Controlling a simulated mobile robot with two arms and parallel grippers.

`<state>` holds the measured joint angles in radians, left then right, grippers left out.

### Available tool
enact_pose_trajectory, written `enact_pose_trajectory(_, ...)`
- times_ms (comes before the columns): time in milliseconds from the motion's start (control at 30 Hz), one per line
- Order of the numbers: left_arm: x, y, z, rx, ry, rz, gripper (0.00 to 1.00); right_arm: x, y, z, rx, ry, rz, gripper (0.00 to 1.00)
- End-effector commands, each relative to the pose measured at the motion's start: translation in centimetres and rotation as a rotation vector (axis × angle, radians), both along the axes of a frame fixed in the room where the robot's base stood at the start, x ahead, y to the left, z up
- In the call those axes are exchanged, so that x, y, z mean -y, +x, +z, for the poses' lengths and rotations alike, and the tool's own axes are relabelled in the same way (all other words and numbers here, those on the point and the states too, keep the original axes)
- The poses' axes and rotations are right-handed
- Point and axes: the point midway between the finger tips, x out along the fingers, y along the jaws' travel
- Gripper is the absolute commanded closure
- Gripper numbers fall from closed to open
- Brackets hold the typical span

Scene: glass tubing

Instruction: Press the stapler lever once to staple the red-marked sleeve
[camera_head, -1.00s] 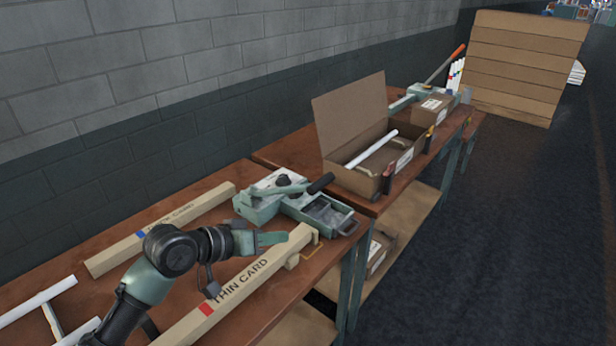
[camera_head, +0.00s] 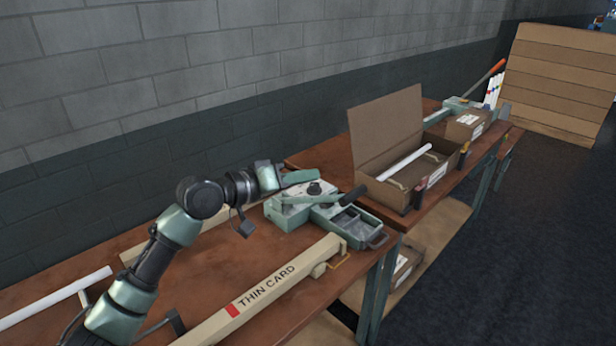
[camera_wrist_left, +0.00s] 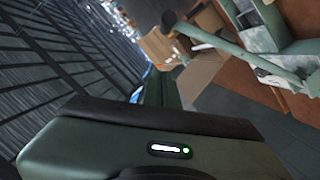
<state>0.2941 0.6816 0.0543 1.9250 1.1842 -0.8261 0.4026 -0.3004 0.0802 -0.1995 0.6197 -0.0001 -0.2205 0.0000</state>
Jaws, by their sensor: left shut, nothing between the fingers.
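The teal stapler (camera_head: 290,214) sits at the right end of the near bench. Its lever ends in a black grip (camera_head: 352,195) that points right, towards the open box. The red-marked sleeve (camera_head: 262,292), a long tan tube labelled THIN CARD, lies in front of the stapler. My left gripper (camera_head: 302,177) is shut and empty, above the stapler's back side and left of the black grip. I cannot tell whether it touches the stapler. The left wrist view shows a teal bar (camera_wrist_left: 245,58) with a dark end, probably the lever. My right gripper is not in view.
A second tan sleeve (camera_head: 135,250) lies behind, partly hidden by my left arm. An open cardboard box (camera_head: 385,125) stands just right of the stapler. A teal tray (camera_head: 350,226) adjoins the stapler. The grey wall is close behind the bench.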

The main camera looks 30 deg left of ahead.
Motion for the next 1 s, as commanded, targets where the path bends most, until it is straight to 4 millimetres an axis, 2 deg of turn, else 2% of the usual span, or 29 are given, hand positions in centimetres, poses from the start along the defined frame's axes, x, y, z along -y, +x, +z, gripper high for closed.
enact_pose_trajectory(33,0.6,1.0,0.3,-0.001,-0.007,0.000,1.00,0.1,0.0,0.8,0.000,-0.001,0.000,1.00)
enact_pose_trajectory(333,3.7,6.4,-0.9,-0.001,-0.003,0.000,1.00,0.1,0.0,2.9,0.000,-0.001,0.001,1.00)
enact_pose_trajectory(400,4.4,5.8,-2.2,-0.005,-0.002,-0.002,1.00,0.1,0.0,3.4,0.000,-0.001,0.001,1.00)
enact_pose_trajectory(600,5.6,5.3,-3.8,-0.001,0.000,-0.001,1.00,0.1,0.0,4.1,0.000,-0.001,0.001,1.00)
enact_pose_trajectory(1000,5.9,5.1,-4.3,0.000,0.000,0.000,1.00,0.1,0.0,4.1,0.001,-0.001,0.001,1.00)
